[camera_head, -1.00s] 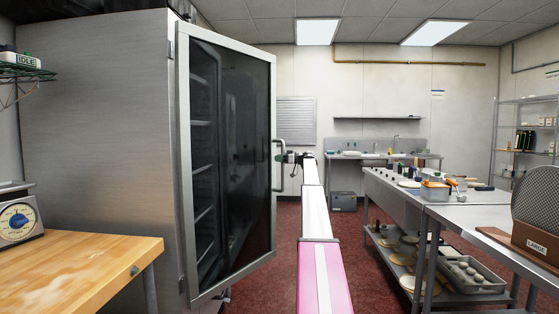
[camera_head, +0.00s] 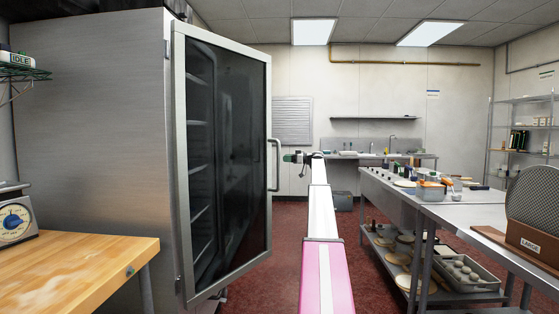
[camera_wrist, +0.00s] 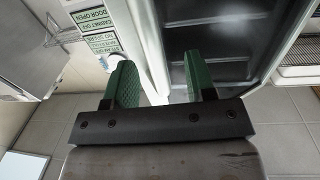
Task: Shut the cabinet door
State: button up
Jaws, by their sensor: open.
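The tall steel cabinet (camera_head: 95,150) stands at the left with its framed dark glass door (camera_head: 230,150) swung open toward me. The door's vertical bar handle (camera_head: 277,165) is on its right edge. My gripper (camera_head: 291,157) is at the end of my outstretched arm, just right of the handle in the head view. It looks empty; whether it touches the handle I cannot tell. In the wrist view my gripper (camera_wrist: 162,80) shows two green fingers spread apart. A pale upright edge with printed labels and a dark glass panel (camera_wrist: 220,40) lie beyond the fingers.
A wooden-topped table (camera_head: 75,270) with a dial scale (camera_head: 14,223) is at the front left. A steel worktable (camera_head: 465,212) with trays is at the right. A sink counter (camera_head: 375,155) stands at the back wall. Red floor (camera_head: 265,290) is clear between.

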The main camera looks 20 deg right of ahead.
jog(key=shift+v, duration=1.6)
